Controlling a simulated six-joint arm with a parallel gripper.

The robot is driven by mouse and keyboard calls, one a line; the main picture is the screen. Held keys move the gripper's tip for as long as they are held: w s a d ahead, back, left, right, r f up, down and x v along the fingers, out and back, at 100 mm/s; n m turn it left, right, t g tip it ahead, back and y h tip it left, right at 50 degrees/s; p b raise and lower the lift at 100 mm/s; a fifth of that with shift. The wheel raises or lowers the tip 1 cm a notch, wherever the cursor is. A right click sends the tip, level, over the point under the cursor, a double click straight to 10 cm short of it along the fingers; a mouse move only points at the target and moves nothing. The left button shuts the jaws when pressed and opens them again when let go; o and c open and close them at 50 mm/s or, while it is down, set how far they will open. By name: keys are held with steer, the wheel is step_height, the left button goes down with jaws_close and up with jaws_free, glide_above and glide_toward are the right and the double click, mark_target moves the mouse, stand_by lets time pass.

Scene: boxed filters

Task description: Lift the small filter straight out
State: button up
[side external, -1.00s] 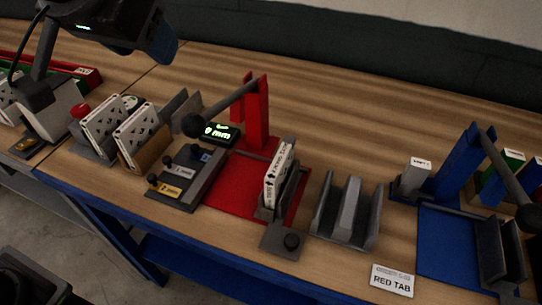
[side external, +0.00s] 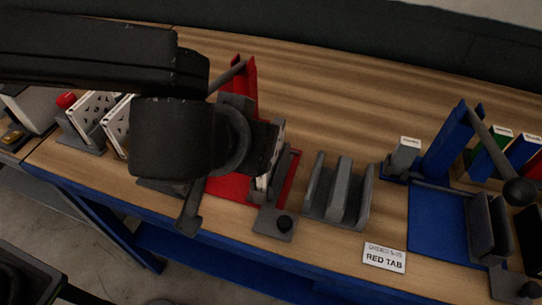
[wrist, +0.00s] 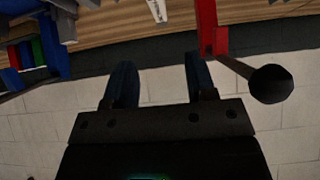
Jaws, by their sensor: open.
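A thin white filter with dark print (side external: 264,181) stands upright in a grey holder on the red station. In the side view it is partly hidden behind my dark arm. My gripper's body (side external: 258,143) is in front of and close to the filter there. The fingertips are hidden, so I cannot tell whether they touch it. In the wrist view my gripper (wrist: 160,80) has its two dark fingers apart, with nothing visible between them. A white printed piece shows at the top edge of the wrist view; I cannot tell whether it is this filter.
The red post (wrist: 207,25) and its lever with a black knob (wrist: 271,84) are close to my right finger. A RED TAB card (side external: 384,258) lies in front. A blue station (side external: 437,222) is farther right.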

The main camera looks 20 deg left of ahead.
glide_above(263, 182)
steer(key=w, duration=0.6)
steer(key=f, duration=1)
steer(key=shift+s+a, duration=0.1)
steer(key=shift+a, duration=0.1)
steer(key=shift+c, duration=0.4)
jaws_close()
